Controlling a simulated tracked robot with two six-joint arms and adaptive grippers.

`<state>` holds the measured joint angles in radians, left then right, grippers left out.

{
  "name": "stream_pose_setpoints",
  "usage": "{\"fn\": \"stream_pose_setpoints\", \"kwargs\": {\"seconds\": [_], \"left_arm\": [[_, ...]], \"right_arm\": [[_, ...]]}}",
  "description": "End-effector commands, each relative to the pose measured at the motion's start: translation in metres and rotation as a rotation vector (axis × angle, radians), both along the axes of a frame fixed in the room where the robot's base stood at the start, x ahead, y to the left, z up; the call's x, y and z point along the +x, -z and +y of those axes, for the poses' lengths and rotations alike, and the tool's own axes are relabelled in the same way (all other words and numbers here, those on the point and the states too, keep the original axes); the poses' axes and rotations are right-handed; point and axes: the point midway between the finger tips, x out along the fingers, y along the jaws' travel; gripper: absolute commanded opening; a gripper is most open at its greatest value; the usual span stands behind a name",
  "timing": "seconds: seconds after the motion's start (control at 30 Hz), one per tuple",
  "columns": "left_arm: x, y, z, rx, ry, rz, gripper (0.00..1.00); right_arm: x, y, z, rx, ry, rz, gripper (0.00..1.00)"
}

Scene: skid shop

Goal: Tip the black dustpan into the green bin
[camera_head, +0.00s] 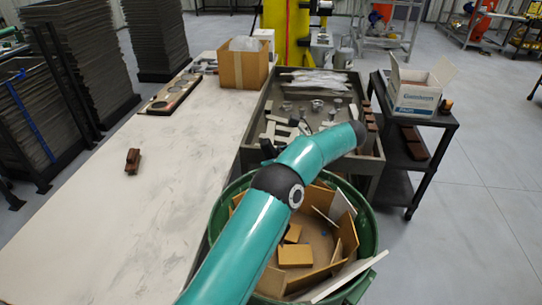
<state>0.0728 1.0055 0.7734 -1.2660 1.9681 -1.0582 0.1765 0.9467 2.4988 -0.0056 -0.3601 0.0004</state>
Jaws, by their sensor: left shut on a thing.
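The green bin (371,232) stands open at the lower middle, beside the white table. Cardboard pieces, a small tan block and pale boards lie inside it, and some pieces lean up past its rim. My teal left arm crosses over the bin from the bottom and bends to the upper right. My right gripper is out of view.
A long white table (170,190) holds a brown block (133,160) and a cardboard box (243,66). A grey tray of metal parts (312,100) stands behind the bin. A dark cart (435,150) with a white box (418,88) stands right. The floor at right is clear.

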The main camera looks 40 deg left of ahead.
Motion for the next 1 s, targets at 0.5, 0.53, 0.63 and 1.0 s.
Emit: {"fn": "stream_pose_setpoints", "kwargs": {"seconds": [0.5, 0.53, 0.63, 1.0], "left_arm": [[-0.001, -0.028, 0.002, -0.210, -0.004, -0.158, 0.00], [-0.001, -0.032, 0.002, -0.255, -0.006, -0.187, 0.00], [-0.001, -0.046, 0.002, -0.401, -0.004, -0.287, 0.00], [0.000, -0.091, 0.003, -0.866, -0.006, -0.605, 0.00]], "right_arm": [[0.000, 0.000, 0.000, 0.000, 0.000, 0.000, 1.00], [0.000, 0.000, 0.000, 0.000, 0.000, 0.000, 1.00], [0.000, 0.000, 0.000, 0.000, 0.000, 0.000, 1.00], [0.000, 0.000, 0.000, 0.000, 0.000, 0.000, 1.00]]}}
